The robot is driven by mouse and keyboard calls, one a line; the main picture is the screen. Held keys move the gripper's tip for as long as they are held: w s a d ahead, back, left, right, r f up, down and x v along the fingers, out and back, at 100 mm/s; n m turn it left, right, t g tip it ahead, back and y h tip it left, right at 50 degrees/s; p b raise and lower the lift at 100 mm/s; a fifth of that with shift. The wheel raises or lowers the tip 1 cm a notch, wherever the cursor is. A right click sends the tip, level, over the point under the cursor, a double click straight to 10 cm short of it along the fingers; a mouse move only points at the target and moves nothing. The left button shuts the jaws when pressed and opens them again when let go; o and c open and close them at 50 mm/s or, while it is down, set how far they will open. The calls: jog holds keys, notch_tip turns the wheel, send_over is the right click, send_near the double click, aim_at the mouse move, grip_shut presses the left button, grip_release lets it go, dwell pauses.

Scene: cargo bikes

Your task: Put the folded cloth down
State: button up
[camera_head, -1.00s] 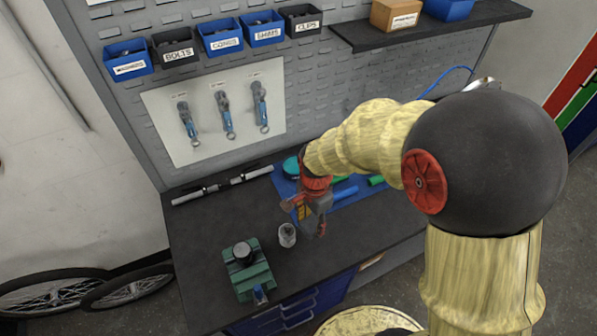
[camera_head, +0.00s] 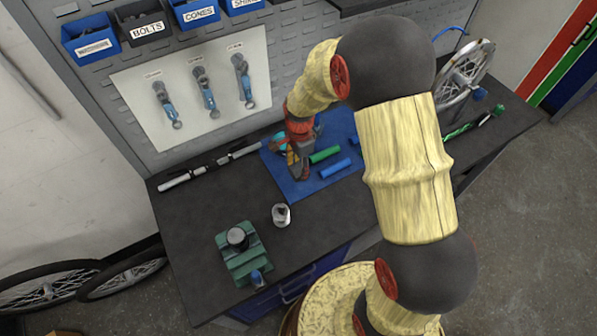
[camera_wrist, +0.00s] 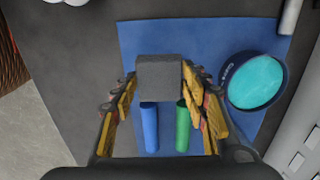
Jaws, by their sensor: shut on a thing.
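My gripper (camera_head: 299,172) is low over the blue mat (camera_head: 322,186) on the dark workbench. In the wrist view its yellow-padded fingers stand on both sides of a small grey block-shaped folded cloth (camera_wrist: 160,78) and are shut on it. The cloth is in front of the mat (camera_wrist: 215,35); I cannot tell whether it touches the mat. In the head view my gripper hides the cloth.
A blue tube (camera_head: 335,168) and a green tube (camera_head: 324,155) lie on the mat beside my gripper. A round teal-topped container (camera_wrist: 256,82) is to the right in the wrist view. A metal cup (camera_head: 281,215) and green vise (camera_head: 243,264) stand on the bench.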

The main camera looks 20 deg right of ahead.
aim_at(299, 171)
jog(key=shift+w+d+f, duration=0.15)
jog(key=shift+w+f, duration=0.25)
jog(key=shift+f, duration=0.15)
jog(key=shift+w+d+f, duration=0.1)
jog(key=shift+w+f, duration=0.25)
jog(key=shift+f, duration=0.2)
jog(key=shift+f+b, duration=0.35)
jog(key=shift+f, duration=1)
jog(key=shift+f, duration=0.2)
jog(key=o, duration=1.2)
jog(key=shift+r, duration=0.15)
